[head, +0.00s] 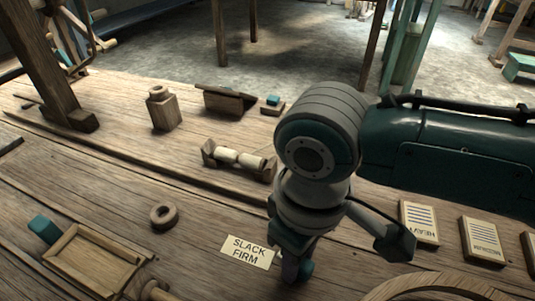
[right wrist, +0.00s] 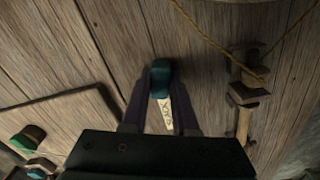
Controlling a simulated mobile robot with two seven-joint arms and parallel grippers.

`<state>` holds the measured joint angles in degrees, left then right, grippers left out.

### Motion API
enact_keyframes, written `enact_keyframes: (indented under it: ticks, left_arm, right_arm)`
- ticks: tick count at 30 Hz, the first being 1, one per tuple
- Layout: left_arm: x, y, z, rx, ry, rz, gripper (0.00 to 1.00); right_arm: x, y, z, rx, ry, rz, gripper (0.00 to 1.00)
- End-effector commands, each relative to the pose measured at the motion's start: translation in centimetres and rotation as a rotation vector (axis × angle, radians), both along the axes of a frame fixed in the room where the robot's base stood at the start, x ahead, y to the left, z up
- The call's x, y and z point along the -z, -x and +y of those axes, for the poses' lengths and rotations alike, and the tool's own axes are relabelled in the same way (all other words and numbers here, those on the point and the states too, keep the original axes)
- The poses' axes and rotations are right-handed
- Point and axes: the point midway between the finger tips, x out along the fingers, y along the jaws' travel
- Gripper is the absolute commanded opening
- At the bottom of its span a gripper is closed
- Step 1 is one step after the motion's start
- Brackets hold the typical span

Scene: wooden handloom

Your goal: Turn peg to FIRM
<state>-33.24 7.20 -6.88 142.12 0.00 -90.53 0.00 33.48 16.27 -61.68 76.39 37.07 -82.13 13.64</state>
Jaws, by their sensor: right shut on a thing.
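My right gripper (head: 297,268) is lowered to the wooden loom top, beside the right end of a cream label (head: 250,250) that reads SLACK above FIRM. In the right wrist view, its two fingers (right wrist: 161,95) are closed around a dark teal peg (right wrist: 160,72). Part of the label (right wrist: 166,112) shows between the fingers, just below the peg. In the head view the peg is largely hidden by the gripper, and I cannot tell which word it points to. My left gripper is not in view.
A wooden ring (head: 163,216) and a shallow tray (head: 90,262) lie to the left. A spool holder (head: 238,160) stands behind the label. Cards (head: 420,222) lie to the right, and a curved wooden rim (head: 440,284) is at the lower right. Bare wood surrounds the ring.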

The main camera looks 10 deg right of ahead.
Motion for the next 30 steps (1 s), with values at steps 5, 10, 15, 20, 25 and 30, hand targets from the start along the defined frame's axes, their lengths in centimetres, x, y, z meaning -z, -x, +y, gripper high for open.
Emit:
enact_keyframes:
  ticks: [5,10,15,20,25,30]
  left_arm:
    - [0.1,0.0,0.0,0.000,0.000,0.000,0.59]
    - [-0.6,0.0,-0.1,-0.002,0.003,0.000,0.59]
    - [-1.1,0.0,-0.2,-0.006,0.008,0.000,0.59]
    - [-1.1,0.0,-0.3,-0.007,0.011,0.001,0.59]
    - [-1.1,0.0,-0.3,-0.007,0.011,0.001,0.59]
    - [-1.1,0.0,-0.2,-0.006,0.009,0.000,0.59]
  right_arm:
    - [0.3,0.2,-0.3,0.000,0.008,0.004,0.00]
    - [0.2,0.2,-0.4,-0.173,0.011,0.004,0.00]
    - [0.3,0.2,-0.4,-0.500,0.011,0.005,0.00]
    - [0.4,0.2,-0.4,-0.677,0.010,0.005,0.00]
    - [0.5,0.2,-0.4,-0.700,0.011,0.006,0.00]
    - [0.5,0.2,-0.5,-0.698,0.011,0.006,0.40]
